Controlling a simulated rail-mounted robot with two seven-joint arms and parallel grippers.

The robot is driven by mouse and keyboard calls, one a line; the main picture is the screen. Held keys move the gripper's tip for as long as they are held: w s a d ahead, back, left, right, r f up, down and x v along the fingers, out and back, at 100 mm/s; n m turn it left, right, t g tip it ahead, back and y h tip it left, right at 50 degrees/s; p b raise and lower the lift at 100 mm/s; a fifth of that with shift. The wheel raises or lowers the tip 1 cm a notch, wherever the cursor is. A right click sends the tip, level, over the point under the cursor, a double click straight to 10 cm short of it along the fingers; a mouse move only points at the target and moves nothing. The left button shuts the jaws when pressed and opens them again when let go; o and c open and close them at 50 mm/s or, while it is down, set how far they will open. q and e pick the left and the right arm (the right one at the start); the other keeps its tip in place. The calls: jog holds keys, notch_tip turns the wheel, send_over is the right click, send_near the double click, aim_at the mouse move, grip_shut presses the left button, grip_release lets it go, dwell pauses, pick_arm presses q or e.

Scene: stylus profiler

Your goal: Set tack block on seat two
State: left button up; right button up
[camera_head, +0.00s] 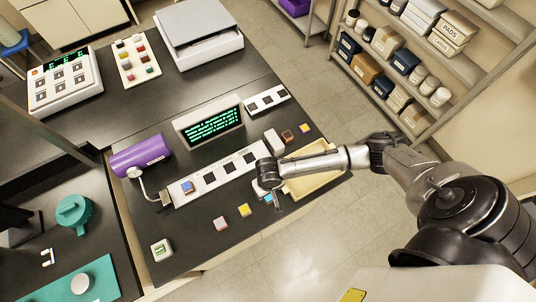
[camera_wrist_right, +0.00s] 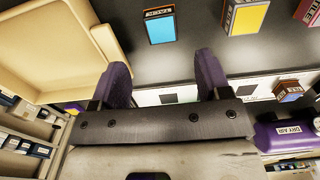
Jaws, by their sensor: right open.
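A white strip with a row of dark square seats (camera_head: 220,172) lies mid-bench and shows in the wrist view (camera_wrist_right: 178,96) behind my fingers. A blue-topped block (camera_head: 186,186) sits on its left end seat; its orange side shows in the wrist view (camera_wrist_right: 288,92). My right gripper (camera_head: 268,188) is open and empty, close to the cyan block, which lies beyond the purple fingers (camera_wrist_right: 162,72). My left gripper is out of view.
A tan tray (camera_head: 318,172) stands at the bench's right end. A purple dry-air cylinder (camera_head: 140,155) lies at the strip's left end, and a display (camera_head: 210,125) stands behind the strip. A green-topped block (camera_head: 161,248) lies front left.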

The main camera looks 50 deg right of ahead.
aim_at(269, 197)
jog(key=shift+s+a+f, duration=0.1)
jog(key=shift+f, duration=1.75)
jog(key=shift+s+a+f, duration=0.1)
jog(key=shift+f, duration=1.75)
jog(key=c, duration=1)
jog(key=shift+r, duration=0.55)
notch_tip(269, 197, up, 3)
jog(key=s+d+r, duration=0.5)
jog(key=s+r, duration=0.2)
jog(key=s, duration=0.3)
jog(key=shift+s+d, duration=0.15)
jog(key=shift+d, duration=0.05)
